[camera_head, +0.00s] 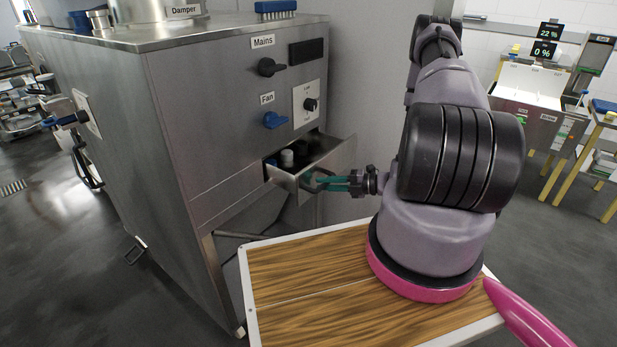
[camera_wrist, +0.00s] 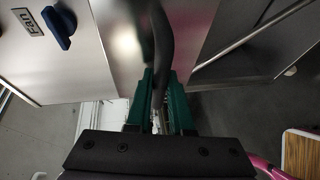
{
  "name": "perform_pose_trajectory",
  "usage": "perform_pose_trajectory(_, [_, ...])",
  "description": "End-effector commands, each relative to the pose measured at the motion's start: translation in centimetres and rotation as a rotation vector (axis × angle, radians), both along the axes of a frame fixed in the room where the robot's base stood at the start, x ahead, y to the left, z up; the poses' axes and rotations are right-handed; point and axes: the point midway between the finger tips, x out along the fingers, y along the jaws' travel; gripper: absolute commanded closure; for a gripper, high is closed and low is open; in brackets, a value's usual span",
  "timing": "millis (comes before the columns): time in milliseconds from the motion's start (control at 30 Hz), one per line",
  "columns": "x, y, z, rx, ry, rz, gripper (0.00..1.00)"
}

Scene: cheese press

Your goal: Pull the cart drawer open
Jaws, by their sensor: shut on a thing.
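The cart drawer (camera_head: 333,162) is a metal drawer in the steel cart's front, below the Fan knob. In the head view it stands partly pulled out, with small dark and pale items (camera_head: 288,157) inside. My gripper (camera_head: 322,182), with green fingers, is at the drawer's front. It is shut on the drawer handle (camera_head: 312,181), a curved bar. In the wrist view the dark handle (camera_wrist: 162,45) runs down between the green fingers (camera_wrist: 160,100). The fingers hide part of the handle.
The steel cart (camera_head: 170,120) stands at left, with a Mains knob (camera_head: 271,67), a blue Fan knob (camera_head: 275,119) and a brush (camera_head: 276,8) on top. A wooden board (camera_head: 310,280) with a white rim lies below my arm. Tables stand at far right.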

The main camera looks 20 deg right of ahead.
Motion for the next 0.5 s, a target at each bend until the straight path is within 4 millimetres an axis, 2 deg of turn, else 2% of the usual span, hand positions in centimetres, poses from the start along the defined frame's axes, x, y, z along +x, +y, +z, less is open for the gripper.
perform_pose_trajectory(33, [-0.9,-0.8,-0.1,0.000,0.004,-0.004,1.00])
perform_pose_trajectory(200, [-3.3,-2.5,-0.1,-0.002,0.002,-0.003,1.00])
perform_pose_trajectory(500, [-5.2,-3.8,0.0,0.000,0.001,0.000,1.00])
